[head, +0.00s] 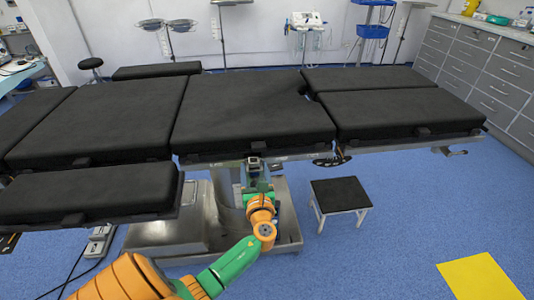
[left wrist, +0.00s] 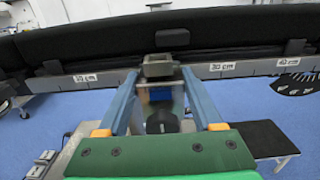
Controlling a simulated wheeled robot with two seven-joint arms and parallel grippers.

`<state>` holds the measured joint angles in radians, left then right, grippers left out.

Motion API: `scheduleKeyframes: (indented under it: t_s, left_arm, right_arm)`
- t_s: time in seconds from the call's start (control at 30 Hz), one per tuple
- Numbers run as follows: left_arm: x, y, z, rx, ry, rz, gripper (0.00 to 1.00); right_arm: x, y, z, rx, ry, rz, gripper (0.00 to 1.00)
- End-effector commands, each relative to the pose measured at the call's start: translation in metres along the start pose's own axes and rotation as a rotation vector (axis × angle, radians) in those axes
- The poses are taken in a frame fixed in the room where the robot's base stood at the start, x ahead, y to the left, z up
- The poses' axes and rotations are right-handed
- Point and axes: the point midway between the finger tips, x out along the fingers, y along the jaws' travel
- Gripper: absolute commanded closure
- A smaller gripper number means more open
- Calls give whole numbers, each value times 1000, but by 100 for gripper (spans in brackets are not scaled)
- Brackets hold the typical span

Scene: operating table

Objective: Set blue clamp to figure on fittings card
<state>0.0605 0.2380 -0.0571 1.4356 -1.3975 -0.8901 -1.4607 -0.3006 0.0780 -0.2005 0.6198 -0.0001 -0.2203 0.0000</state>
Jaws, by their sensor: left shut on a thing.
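The clamp (left wrist: 159,68) shows as a dark grey block with a blue part below it, at the table's side rail (left wrist: 200,71). In the head view the clamp (head: 253,162) is small, under the front edge of the middle cushion. My left gripper (left wrist: 159,80) is shut on the clamp, with one finger on each side. It also shows in the head view (head: 256,172). The rail bears length labels; "30 cm" (left wrist: 222,67) and "40 cm" (left wrist: 288,62) lie right of the clamp. I cannot make out a fittings card. My right gripper is out of view.
Black cushions (head: 250,110) overhang my left arm. The metal table base (head: 165,235) stands below. A black-topped stool (head: 340,194) is to the right. A yellow sheet (head: 480,278) lies on the blue floor. Foot pedals (head: 99,242) with a cable lie at left.

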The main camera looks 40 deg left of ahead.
Motion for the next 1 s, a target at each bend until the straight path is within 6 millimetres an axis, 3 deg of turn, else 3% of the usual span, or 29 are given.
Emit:
scheduleKeyframes:
  t_s: [0.2,0.53,0.57,0.63,0.9,1.0]
  left_arm:
    - [-1,12,-2,2,4,2,100]
    - [-1,13,-2,2,4,2,100]
    - [-1,13,-2,2,4,2,25]
    - [0,13,-2,2,3,1,6]
    - [0,12,-1,1,1,1,3]
    - [-9,12,-1,1,1,-2,3]
  right_arm:
    - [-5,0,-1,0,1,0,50]
    - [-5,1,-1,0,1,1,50]
    - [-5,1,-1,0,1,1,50]
    - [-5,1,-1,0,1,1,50]
    - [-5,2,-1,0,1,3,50]
    - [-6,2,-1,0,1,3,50]
